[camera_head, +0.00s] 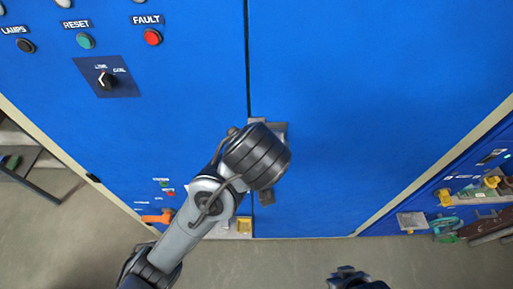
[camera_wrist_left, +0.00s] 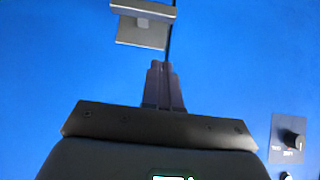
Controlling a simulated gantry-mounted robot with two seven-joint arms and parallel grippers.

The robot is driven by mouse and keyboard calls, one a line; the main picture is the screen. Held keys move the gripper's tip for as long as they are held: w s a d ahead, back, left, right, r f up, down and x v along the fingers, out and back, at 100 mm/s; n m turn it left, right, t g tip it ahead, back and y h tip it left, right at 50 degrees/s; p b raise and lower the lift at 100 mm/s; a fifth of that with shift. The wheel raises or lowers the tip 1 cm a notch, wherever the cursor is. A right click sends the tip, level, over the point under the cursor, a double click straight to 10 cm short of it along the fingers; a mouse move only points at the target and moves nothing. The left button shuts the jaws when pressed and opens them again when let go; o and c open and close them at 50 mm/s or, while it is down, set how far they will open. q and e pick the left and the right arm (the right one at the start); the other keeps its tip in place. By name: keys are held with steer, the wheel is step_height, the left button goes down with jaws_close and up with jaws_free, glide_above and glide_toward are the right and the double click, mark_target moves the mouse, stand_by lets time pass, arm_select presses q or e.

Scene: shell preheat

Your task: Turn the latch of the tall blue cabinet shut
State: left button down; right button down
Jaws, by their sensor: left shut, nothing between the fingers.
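The tall blue cabinet (camera_head: 350,90) fills most of the head view, with a dark vertical seam between its doors. A grey metal latch (camera_head: 272,126) sits at the seam, partly hidden behind my left wrist. In the left wrist view the latch (camera_wrist_left: 146,27) is a grey bracket-like piece beside the seam, at the top. My left gripper (camera_wrist_left: 164,72) is shut and empty, its fingertips just short of the latch in the picture. I see no clear contact. In the head view its fingers are mostly hidden by the wrist. A dark part of my right arm shows at the bottom edge.
A selector switch (camera_head: 106,80) and the red fault button (camera_head: 152,37) are on the left door. An orange handle (camera_head: 157,216) is low at the left. Another blue panel with coloured fittings (camera_head: 445,197) stands at the right. The grey floor (camera_head: 300,260) is clear in front.

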arm_select(q)
steer(key=w+f+p, duration=0.3)
steer(key=w+f, duration=0.2)
steer(key=f, duration=0.4)
steer(key=shift+d+f, duration=0.1)
steer(key=shift+f, duration=0.05)
